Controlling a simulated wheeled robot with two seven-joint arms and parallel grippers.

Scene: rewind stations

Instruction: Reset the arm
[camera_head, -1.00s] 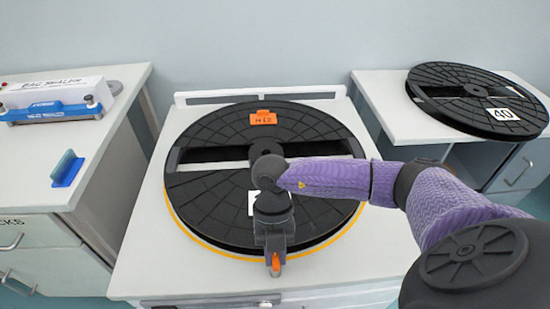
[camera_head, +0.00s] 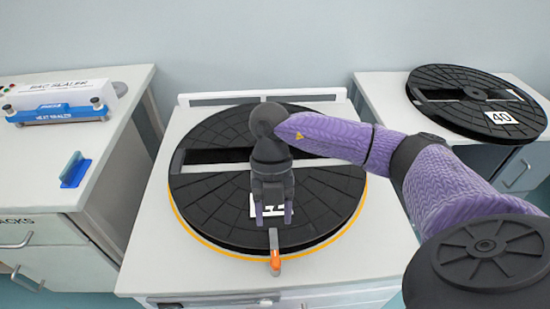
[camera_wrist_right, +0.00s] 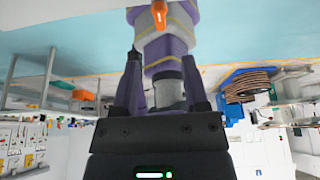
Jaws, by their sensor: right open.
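A small grey arm with an orange tip (camera_head: 276,260) sits at the front edge of the black reel (camera_head: 205,215), in the middle of the head view. My right gripper (camera_head: 273,220) is open and empty, above the reel and a little behind the orange tip, apart from it. In the right wrist view the open fingers (camera_wrist_right: 162,62) have nothing between them that they grip. An orange piece marked 1 (camera_wrist_right: 159,12) shows beyond them at the top edge. My right arm covers part of the reel and its white label. My left gripper is out of view.
The reel lies on a white cabinet with a yellow ring under its rim. A bag sealer (camera_head: 60,108) and a blue holder (camera_head: 75,170) stand on the left counter. Another black reel labelled 40 (camera_head: 460,85) lies on the right table. The cabinet's front corners are clear.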

